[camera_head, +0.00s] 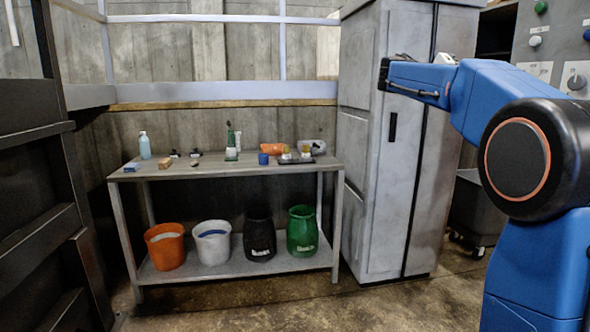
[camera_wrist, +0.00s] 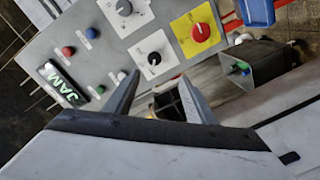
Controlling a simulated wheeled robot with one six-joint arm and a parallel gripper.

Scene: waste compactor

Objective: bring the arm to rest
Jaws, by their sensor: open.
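My blue arm (camera_head: 430,82) reaches in from the right of the head view, raised in front of the grey cabinet. My gripper (camera_wrist: 158,82) shows in the wrist view with its two grey fingers apart and nothing held between them. In the wrist view a grey control panel (camera_wrist: 105,75) lies beyond the fingers. The fingertips hide part of the panel's lower edge. In the head view the gripper's fingers cannot be made out.
A metal table (camera_head: 225,165) holds bottles, a blue cup and small items. Orange (camera_head: 165,250), white (camera_head: 212,245), black and green buckets stand on its lower shelf. A tall grey cabinet (camera_head: 375,190) is right of it. A dark wheeled bin (camera_head: 475,215) stands behind my arm. The front floor is clear.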

